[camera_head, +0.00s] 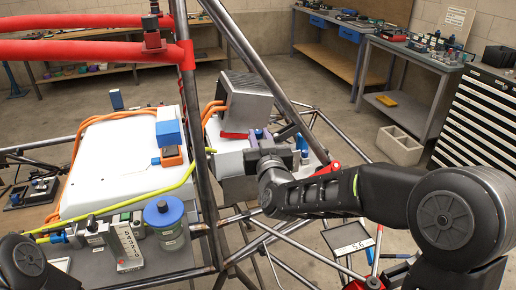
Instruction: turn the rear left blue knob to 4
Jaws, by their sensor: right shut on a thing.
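My right gripper (260,138) reaches in from the right over the top of a grey-white box (235,158) inside the tube chassis. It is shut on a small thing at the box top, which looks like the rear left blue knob. The jaws hide most of it, so its pointer and any number are unreadable. Another blue knob (302,144) shows just right of the gripper, apart from it. My left gripper is out of view; only a dark part of my left arm shows at the lower left corner.
A ribbed grey unit (246,100) with orange cables stands behind the box. Chassis tubes (203,130) rise close on the left. A white battery-like case (125,165) and a blue-topped cylinder (164,218) lie further left. Benches (430,65) and a drawer cabinet (485,115) stand behind.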

